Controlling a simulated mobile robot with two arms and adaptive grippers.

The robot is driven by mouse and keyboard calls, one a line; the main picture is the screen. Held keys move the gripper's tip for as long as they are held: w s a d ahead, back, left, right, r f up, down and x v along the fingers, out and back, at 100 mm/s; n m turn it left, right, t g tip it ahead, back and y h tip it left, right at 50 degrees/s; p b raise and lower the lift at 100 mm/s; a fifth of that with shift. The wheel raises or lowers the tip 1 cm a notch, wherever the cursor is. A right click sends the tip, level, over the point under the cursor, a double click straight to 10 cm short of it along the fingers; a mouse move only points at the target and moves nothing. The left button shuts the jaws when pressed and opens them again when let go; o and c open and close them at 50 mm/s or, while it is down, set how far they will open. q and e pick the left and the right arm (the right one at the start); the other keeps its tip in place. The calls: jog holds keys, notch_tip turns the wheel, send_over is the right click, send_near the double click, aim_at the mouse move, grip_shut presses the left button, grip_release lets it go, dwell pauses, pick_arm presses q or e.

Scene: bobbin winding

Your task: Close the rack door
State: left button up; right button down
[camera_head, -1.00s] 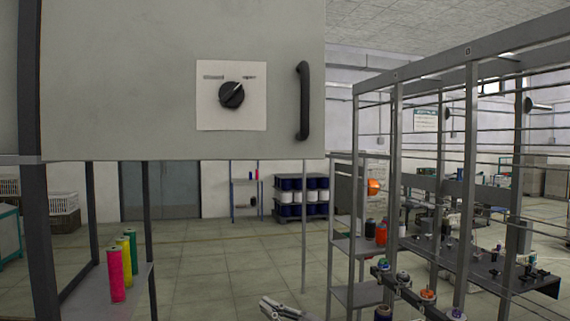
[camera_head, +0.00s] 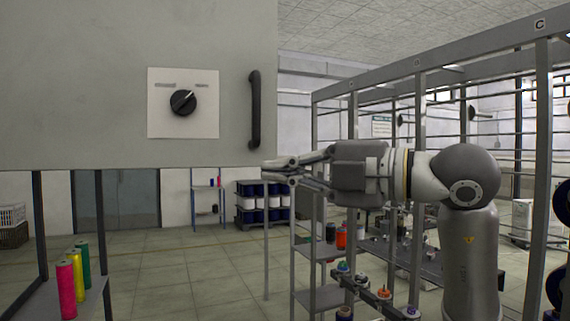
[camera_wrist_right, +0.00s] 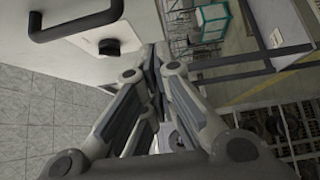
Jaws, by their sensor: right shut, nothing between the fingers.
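The rack door (camera_head: 100,100) is a large grey panel at the upper left of the head view. It carries a white plate with a black rotary knob (camera_head: 183,102) and a dark vertical handle (camera_head: 255,110) near its right edge. My right gripper (camera_head: 268,171) is shut and empty, with its fingertips just below and right of the handle's lower end, near the door's lower right corner. In the right wrist view the door (camera_wrist_right: 100,65) and its handle (camera_wrist_right: 62,22) show at the upper left, apart from the fingers. My left gripper is not in view.
A shelf below the door holds pink, yellow and green thread cones (camera_head: 67,288). A metal winding frame (camera_head: 418,150) with spools stands on the right, close to my right arm. Open tiled floor (camera_head: 190,275) lies below the door.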

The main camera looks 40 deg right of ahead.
jog(key=p, duration=0.3)
send_near(217, 165)
jog(key=a, duration=0.4)
jog(key=w, duration=0.1)
jog(key=w+d+p, duration=0.1)
jog(key=w, duration=0.1)
jog(key=shift+w+d+r, duration=0.1)
jog(key=shift+d, duration=0.05)
jog(key=shift+w+d, duration=0.35)
jog(key=shift+w, duration=0.15)
jog(key=shift+a, duration=0.1)
